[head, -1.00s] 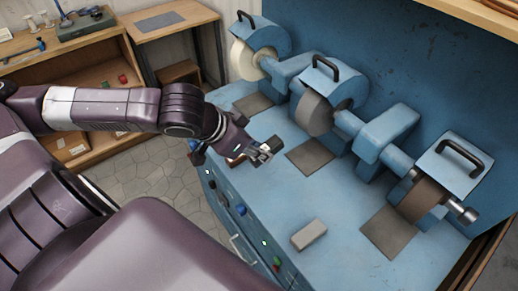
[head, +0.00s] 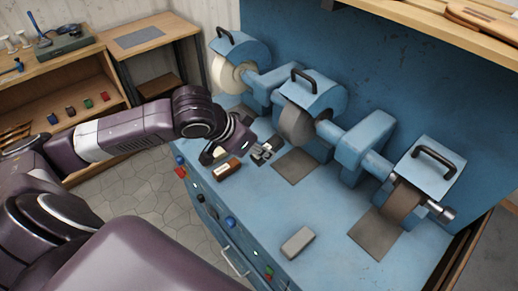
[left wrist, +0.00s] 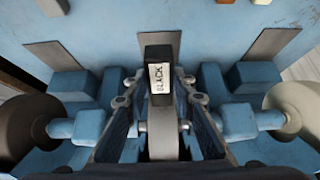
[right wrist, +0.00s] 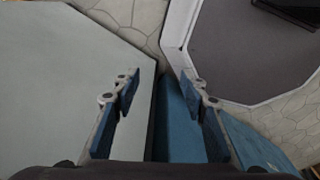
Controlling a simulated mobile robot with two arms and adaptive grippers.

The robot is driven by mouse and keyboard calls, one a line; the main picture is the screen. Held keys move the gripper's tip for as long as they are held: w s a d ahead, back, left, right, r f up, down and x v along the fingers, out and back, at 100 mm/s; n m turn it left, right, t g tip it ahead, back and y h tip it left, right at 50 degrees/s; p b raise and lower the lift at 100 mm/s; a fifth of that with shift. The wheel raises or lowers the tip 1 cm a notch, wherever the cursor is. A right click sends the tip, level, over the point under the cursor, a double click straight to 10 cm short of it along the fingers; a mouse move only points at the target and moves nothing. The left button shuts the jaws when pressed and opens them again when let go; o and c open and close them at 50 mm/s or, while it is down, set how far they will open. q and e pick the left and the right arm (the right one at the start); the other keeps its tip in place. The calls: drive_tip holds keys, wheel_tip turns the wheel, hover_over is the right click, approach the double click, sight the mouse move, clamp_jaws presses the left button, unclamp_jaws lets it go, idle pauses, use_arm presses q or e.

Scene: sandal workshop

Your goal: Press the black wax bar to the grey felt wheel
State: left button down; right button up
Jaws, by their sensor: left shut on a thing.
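The black wax bar (left wrist: 158,82), with a white "BLACK" label, is held between the fingers of my left gripper (left wrist: 160,112) in the left wrist view. In the head view my left gripper (head: 264,151) is above the bench, in front of and a little left of the grey felt wheel (head: 297,126), the middle of three wheels. A gap shows between gripper and wheel there. In the left wrist view the grey wheel (left wrist: 164,143) lies behind the bar; contact cannot be told. My right gripper (right wrist: 160,100) is open and empty, shown in the right wrist view.
A cream wheel (head: 230,77) stands left and a brown wheel (head: 403,200) right on the blue bench (head: 335,212). A brown labelled bar (head: 227,169) lies by the bench's front edge, below my left gripper. A grey block (head: 298,242) lies further right. Bench between is clear.

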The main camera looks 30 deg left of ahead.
use_arm(q)
drive_tip(key=shift+w+r, duration=0.1)
drive_tip(key=shift+w, duration=0.1)
idle(0.6)
drive_tip(key=shift+w+d+r+p, duration=0.1)
drive_tip(key=shift+w+d+p, duration=0.05)
drive_tip(key=shift+w+p, duration=0.3)
drive_tip(key=shift+r+p, duration=0.2)
drive_tip(key=shift+p, duration=0.55)
idle(0.7)
drive_tip(key=shift+s+f+p, duration=0.15)
drive_tip(key=shift+p, duration=0.5)
idle(0.5)
drive_tip(key=shift+f, duration=0.1)
drive_tip(key=shift+s+a+f, duration=0.2)
drive_tip(key=shift+s+a, duration=0.05)
drive_tip(key=shift+s, duration=0.3)
drive_tip(key=s, duration=0.1)
drive_tip(key=s+a+f, duration=0.1)
drive_tip(key=s, duration=0.3)
drive_tip(key=shift+s+a+f+b, duration=0.15)
drive_tip(key=shift+s+a+b, duration=0.15)
drive_tip(key=shift+a, duration=0.1)
